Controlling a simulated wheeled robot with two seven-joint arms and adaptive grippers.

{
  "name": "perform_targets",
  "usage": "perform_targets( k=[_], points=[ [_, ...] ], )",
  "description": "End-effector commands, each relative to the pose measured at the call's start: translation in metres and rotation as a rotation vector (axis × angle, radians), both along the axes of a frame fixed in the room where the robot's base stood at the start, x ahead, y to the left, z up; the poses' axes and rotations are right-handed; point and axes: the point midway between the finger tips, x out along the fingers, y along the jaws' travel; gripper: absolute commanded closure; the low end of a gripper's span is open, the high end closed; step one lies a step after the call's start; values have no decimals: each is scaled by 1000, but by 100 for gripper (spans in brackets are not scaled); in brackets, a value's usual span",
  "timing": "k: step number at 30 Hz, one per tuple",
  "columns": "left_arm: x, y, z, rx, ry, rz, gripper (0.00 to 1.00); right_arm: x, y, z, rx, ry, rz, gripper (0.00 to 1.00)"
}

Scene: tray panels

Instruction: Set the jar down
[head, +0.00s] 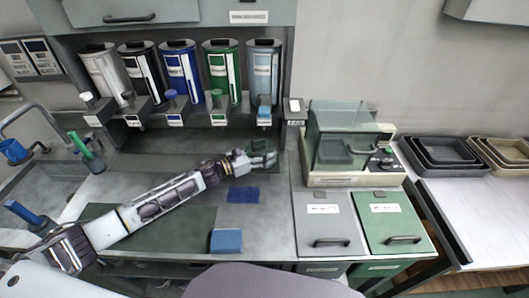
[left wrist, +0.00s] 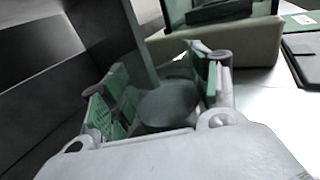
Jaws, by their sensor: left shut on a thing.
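My left gripper (head: 262,158) is at the end of my arm, over the back of the grey counter (head: 270,220), below the light blue dispenser (head: 264,72). In the left wrist view its green-padded fingers (left wrist: 160,92) stand on both sides of a dark grey-green round thing, which I take for the jar (left wrist: 168,104). The gripper is shut on it. In the head view the jar is mostly hidden by the fingers, and I cannot tell whether it touches the counter. My right gripper is not in view.
A dark blue mat (head: 243,195) lies just in front of the gripper, with a blue block (head: 226,241) nearer. A glass-lidded machine (head: 345,145) stands to the right, behind a grey lidded bin (head: 326,222) and a green one (head: 391,221). Several dispensers line the back.

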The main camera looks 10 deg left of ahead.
Motion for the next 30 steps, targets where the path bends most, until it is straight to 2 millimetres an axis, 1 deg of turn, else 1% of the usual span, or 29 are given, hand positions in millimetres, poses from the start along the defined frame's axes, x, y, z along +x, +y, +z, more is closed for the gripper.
perform_targets(
  k=[1, 5, 6, 14, 22, 30],
  points=[
    [0, 0, 0, 0, 0, 0, 35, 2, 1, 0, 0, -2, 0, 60],
    [0, 0, 0, 0, 0, 0, 18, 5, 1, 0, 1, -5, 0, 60],
    [0, 0, 0, 0, 0, 0, 17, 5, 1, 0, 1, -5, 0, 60],
    [0, 0, 0, 0, 0, 0, 17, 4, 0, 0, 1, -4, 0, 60],
    [0, 0, 3, 1, -1, 0, 17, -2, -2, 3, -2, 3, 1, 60],
    [-12, 14, 1, 0, 1, 1, 17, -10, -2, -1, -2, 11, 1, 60]
  ],
)
